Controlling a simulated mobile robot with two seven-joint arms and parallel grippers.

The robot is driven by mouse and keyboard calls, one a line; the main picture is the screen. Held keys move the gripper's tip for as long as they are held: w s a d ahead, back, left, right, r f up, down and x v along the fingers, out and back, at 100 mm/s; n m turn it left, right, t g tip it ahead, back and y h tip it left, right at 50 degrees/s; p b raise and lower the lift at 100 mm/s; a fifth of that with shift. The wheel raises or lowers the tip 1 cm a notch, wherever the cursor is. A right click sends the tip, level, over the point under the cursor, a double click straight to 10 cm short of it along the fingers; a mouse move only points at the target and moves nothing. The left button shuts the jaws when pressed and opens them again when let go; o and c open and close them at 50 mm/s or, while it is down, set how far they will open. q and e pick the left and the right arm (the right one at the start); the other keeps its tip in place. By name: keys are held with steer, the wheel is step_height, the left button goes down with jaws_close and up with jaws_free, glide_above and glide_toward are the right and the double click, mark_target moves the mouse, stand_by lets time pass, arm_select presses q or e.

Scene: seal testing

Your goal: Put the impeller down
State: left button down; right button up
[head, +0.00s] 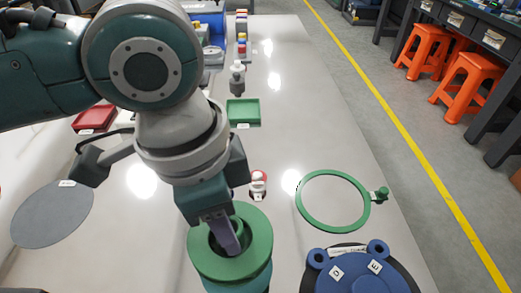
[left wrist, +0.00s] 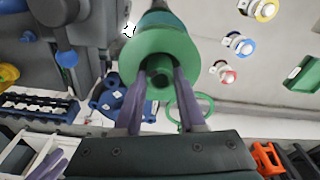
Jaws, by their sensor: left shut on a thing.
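A green round part with a wide rim and a central hub, which I take for the impeller, is at the bottom centre of the head view (head: 257,238). It also shows in the left wrist view (left wrist: 183,50). My left gripper (head: 230,242) points down into its middle. In the left wrist view, the gripper's purple fingers (left wrist: 160,82) are shut on the hub from both sides. A darker teal round body shows just under the rim; I cannot tell whether it is the same piece. My right gripper is not seen in the head view.
A blue lidded housing (head: 350,272) and a green ring (head: 314,219) lie on the light table to the right. A grey disc (head: 50,215) lies at left. A green tray (head: 243,112), a red tray (head: 93,118) and a small red-and-white part (head: 258,182) stand farther back.

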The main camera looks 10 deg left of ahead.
mark_target(240, 263)
arm_select(q)
step_height(240, 263, down, 8)
steer(key=shift+w+b, duration=0.1)
steer(key=shift+b, duration=0.9)
steer(key=shift+c, duration=2.4)
jaws_free()
steer(key=shift+f, duration=0.15)
steer(key=r+p, duration=0.1)
steer(key=r, duration=0.3)
steer(key=r+p, duration=0.1)
steer(key=r, duration=0.3)
steer(key=a+r+p, duration=0.1)
steer(key=r+p, duration=0.1)
steer(key=r, duration=0.2)
steer(key=shift+s+a+r, duration=0.1)
steer(key=shift+s+r, duration=0.05)
steer(key=shift+s, duration=0.25)
steer(key=shift+h, duration=0.7)
steer(key=s+d, duration=0.2)
steer(key=d, duration=0.1)
steer(key=shift+s+d, duration=0.15)
steer(key=shift+d, duration=0.15)
steer(key=s+a+n+t+y, duration=0.2)
steer(key=s+a+n, duration=0.7)
steer(key=a+n, duration=0.1)
steer(key=shift+a+t, duration=0.4)
steer(key=shift+a, duration=0.4)
